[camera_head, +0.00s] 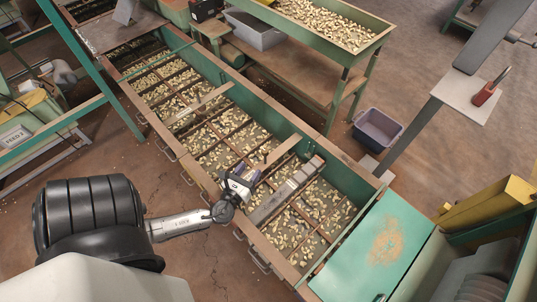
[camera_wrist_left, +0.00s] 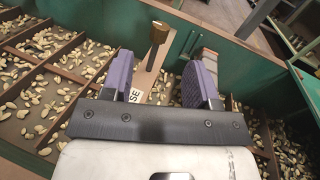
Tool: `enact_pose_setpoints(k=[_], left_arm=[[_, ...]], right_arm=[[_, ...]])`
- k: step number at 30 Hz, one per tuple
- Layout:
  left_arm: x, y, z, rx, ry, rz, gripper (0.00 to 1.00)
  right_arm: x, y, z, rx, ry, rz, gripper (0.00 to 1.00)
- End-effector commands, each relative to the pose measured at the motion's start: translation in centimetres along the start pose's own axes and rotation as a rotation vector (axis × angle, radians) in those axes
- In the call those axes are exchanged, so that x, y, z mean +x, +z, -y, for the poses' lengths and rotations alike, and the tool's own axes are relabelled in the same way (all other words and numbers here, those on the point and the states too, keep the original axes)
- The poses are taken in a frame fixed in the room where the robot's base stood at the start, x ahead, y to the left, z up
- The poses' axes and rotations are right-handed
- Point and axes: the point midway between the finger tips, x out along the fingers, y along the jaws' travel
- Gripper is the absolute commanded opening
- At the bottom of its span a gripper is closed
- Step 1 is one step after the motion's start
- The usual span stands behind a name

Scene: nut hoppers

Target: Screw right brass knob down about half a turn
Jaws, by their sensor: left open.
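A pale wooden strip with lettering lies between the pads. In the head view, my left gripper (camera_head: 242,182) is above the near part of the hopper (camera_head: 262,124). The knob is too small to pick out there. My right gripper is not in view.
Nuts lie in the hopper's divided compartments. A grey bar (camera_head: 288,190) crosses it right of my gripper, and a wooden paddle (camera_head: 283,148) lies just behind. A green lid (camera_head: 372,243) is at the right end. A grey bin (camera_head: 377,129) stands on the floor.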

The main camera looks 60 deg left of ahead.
Motion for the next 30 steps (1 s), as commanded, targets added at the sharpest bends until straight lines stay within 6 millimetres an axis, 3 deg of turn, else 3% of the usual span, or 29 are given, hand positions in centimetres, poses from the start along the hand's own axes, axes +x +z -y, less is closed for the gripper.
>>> enact_pose_setpoints(k=[8,21,30], left_arm=[[2.2,-0.9,0.0,0.089,-0.034,0.011,0.54],[9.5,-0.8,0.3,0.085,-0.033,0.010,0.54],[11.9,-0.8,0.4,0.085,-0.033,0.007,0.54]], right_arm=[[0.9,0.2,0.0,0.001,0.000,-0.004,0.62],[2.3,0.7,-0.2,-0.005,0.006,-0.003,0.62],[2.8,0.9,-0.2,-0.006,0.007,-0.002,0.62]])
